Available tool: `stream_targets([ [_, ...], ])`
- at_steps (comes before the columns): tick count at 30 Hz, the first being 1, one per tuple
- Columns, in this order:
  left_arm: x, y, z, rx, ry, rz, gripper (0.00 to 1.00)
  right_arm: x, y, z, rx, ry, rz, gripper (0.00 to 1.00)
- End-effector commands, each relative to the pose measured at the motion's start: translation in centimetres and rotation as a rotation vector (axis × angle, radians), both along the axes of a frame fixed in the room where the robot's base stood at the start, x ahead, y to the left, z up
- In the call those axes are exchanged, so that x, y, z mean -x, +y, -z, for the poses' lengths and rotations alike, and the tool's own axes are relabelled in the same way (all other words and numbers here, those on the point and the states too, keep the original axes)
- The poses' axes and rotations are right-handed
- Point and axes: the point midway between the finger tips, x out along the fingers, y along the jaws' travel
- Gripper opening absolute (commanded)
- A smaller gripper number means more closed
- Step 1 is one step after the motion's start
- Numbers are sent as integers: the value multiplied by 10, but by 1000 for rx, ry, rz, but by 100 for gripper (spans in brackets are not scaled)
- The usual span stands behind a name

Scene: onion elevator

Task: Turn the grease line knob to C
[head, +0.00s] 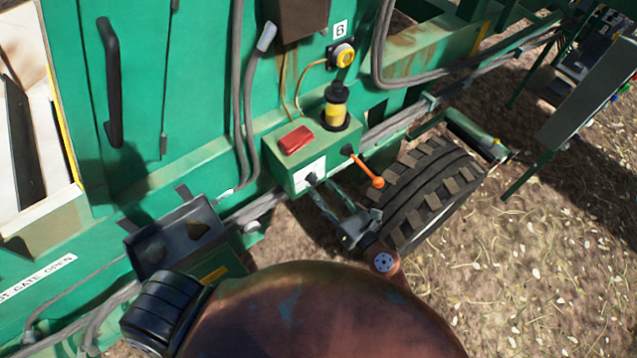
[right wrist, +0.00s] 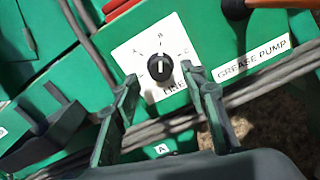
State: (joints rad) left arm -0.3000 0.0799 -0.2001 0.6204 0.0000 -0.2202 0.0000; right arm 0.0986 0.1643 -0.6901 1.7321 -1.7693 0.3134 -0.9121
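The grease line knob (right wrist: 158,67) is black and round with a white pointer line, on a white plate (right wrist: 137,52) marked with letters and LINE. In the right wrist view the pointer stands about upright, toward the B above it. The C is at the upper right of the knob. My right gripper (right wrist: 159,75) is open, its fingertips on either side of the knob; I cannot tell whether they touch it. In the head view the right gripper (head: 321,183) is at the front of the green box (head: 288,178), hiding the knob. My left gripper is not in view.
An orange lever (head: 365,168) sticks out right of the gripper, near the tire (head: 425,190). A red block (head: 296,140) and a yellow-black canister (head: 336,108) are on the box top. A GREASE PUMP label (right wrist: 252,60) is right of the plate. A grey tray (head: 165,250) lies left.

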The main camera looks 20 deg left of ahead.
Motion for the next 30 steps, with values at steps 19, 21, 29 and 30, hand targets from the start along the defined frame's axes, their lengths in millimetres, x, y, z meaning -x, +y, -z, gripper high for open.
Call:
stream_targets([
  [19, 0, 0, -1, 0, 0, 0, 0, -17, 27, 0, -1, 2, 1, 36],
  [21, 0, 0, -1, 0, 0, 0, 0, -17, 27, 0, -1, 3, 1, 31],
  [29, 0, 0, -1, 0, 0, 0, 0, -17, 27, 0, -1, 3, 1, 13],
  [30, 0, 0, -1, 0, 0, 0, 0, -17, 27, 0, -1, 3, 1, 10],
])
